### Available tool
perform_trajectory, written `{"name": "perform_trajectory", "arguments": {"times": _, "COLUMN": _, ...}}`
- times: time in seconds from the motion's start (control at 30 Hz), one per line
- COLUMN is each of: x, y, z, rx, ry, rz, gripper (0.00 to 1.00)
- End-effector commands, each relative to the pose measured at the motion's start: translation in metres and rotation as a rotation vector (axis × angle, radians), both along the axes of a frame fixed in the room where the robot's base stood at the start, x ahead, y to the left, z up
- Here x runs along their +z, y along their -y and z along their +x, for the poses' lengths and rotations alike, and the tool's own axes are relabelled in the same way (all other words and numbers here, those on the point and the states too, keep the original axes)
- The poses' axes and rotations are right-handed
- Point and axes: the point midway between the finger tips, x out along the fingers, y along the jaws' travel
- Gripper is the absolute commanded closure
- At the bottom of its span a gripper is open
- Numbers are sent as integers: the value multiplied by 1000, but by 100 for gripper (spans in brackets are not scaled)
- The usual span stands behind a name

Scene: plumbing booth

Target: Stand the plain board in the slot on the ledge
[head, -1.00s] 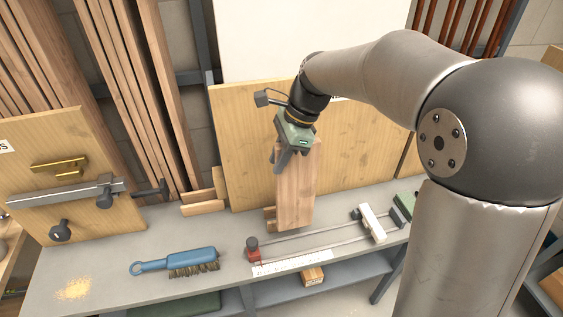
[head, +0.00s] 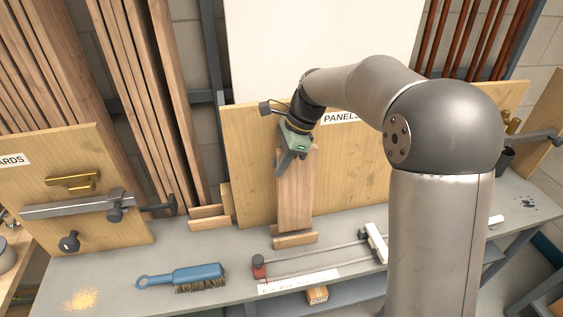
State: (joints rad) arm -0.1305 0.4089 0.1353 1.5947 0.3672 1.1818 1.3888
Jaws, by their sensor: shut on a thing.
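The plain board (head: 294,195) is a reddish-brown wooden plank, standing nearly upright in front of the large panel. My gripper (head: 289,158) is shut on its top end. Below it on the ledge (head: 225,245) is a slot formed by short wooden strips, the front strip (head: 295,241) showing clearly. The board's lower end is just behind the front strip, hiding most of the back strip. I cannot tell whether the lower end is seated in the slot or just above it.
Another pair of wooden strips (head: 210,218) is to the left. A blue brush (head: 183,277) and a clamp with a red end (head: 260,267) lie at the front. The large panel (head: 365,150) leans behind. A board with tools (head: 75,190) stands at left.

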Motion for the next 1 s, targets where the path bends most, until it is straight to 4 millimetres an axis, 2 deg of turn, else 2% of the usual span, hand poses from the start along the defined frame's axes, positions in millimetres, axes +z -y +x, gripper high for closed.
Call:
{"name": "perform_trajectory", "arguments": {"times": 0.6, "x": -48, "y": 0, "z": 0, "rx": 0, "ry": 2, "rz": 1, "gripper": 100}}
{"name": "perform_trajectory", "arguments": {"times": 1.0, "x": -58, "y": 0, "z": 0, "rx": 0, "ry": 2, "rz": 1, "gripper": 100}}
